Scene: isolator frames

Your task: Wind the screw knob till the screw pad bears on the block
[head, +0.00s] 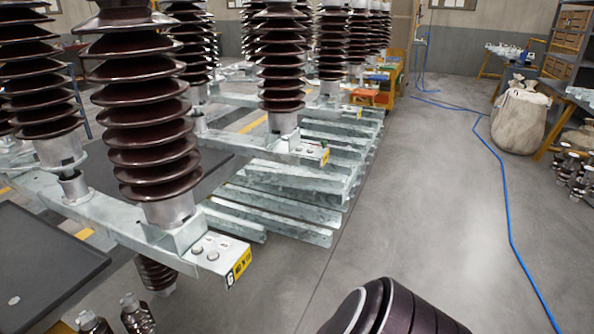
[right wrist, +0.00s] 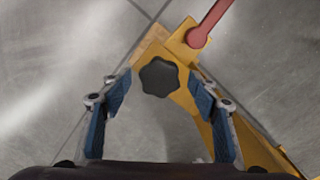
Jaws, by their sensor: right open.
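In the right wrist view a black lobed screw knob (right wrist: 159,77) sits on a yellow metal body (right wrist: 190,100). My right gripper (right wrist: 160,98) is open, with its blue-padded fingers spread to the left and right. The knob lies just beyond the fingertips, roughly centred between them, and neither finger appears to touch it. I cannot make out the screw pad or the block in either view. My left gripper is not in view.
A red rod with a rounded end (right wrist: 197,37) rises from the yellow body beside the knob. In the head view brown ribbed insulators (head: 145,110) stand on grey steel frames at left. A blue hose (head: 507,200) crosses the open floor at right, near a sack (head: 518,118).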

